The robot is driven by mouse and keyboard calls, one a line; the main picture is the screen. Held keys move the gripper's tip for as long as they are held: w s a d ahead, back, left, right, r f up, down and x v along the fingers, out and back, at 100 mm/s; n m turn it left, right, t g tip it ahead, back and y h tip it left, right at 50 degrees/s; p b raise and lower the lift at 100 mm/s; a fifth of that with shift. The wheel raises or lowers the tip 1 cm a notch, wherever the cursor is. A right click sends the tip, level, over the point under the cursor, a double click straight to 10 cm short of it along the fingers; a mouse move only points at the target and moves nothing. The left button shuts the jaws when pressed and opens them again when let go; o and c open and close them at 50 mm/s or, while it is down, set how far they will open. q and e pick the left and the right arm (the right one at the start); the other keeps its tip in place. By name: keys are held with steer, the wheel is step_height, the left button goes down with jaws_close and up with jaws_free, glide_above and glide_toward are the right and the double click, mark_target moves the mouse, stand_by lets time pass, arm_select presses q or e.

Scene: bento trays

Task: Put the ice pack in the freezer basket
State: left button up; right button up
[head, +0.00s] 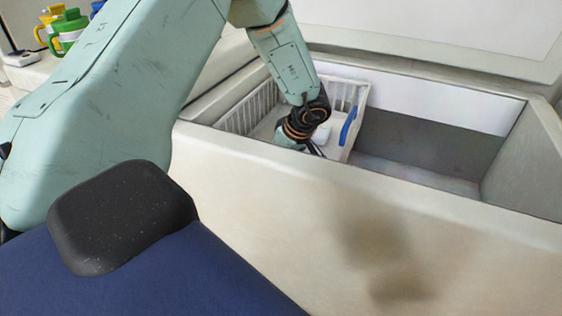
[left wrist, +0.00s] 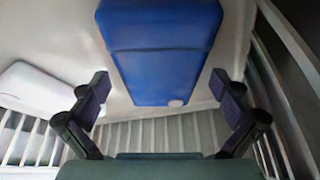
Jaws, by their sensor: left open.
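In the head view the freezer basket (head: 345,92) is a white slatted basket with a blue handle, inside the open chest freezer. My right gripper is not in view.
A white item (left wrist: 42,95) lies in the basket to the left of the ice pack. The chest freezer (head: 400,190) has a high front wall. Its floor (head: 420,172) right of the basket looks clear.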

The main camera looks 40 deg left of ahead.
arm_select(q)
steer(key=p+v, duration=0.5)
steer(key=v, duration=0.7)
steer(key=shift+r, duration=0.2)
